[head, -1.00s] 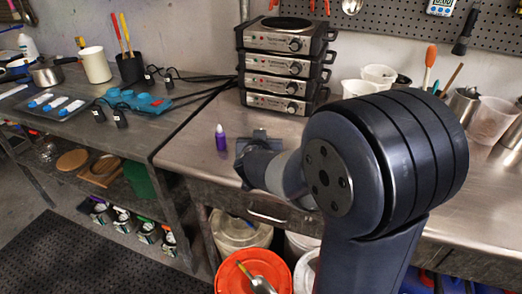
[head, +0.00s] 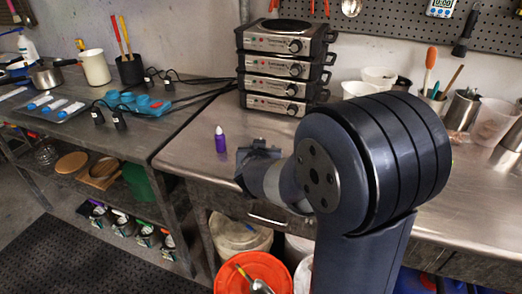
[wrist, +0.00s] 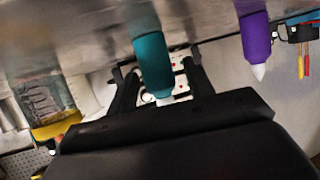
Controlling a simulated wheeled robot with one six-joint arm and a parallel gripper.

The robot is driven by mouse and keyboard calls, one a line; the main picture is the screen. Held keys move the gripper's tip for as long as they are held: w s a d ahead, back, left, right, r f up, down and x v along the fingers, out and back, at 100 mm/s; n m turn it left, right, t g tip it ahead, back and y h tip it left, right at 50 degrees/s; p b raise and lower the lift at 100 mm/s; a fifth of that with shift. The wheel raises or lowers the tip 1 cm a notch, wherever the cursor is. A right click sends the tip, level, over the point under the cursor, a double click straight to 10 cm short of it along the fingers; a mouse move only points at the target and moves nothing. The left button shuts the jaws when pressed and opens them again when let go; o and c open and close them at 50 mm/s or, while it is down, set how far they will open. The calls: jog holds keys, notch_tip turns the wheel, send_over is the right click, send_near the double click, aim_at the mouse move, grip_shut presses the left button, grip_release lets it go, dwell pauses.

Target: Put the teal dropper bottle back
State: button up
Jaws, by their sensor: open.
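The teal dropper bottle (wrist: 152,65) shows in the wrist view between the two fingers of my gripper (wrist: 160,80), its pale tip toward my palm. My gripper is open, with a finger on each side of the bottle; I cannot tell whether either touches it. In the head view my gripper (head: 257,160) is low over the front left of the steel bench, and the teal bottle is hidden there. A purple dropper bottle (head: 220,140) stands upright just left of my gripper; it also shows at the right in the wrist view (wrist: 255,38).
A blue holder with round openings (head: 150,106) sits on the dark left bench (head: 150,137), near a tray of blue-capped items (head: 60,112). Stacked hot plates (head: 280,66) stand behind my gripper. An orange bucket (head: 268,268) is below the bench edge. Cups and tools crowd the back right.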

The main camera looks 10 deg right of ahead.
jog(key=shift+r, duration=0.1)
jog(key=shift+r+p, duration=0.15)
jog(key=shift+p, duration=0.3)
jog(key=v, duration=1.2)
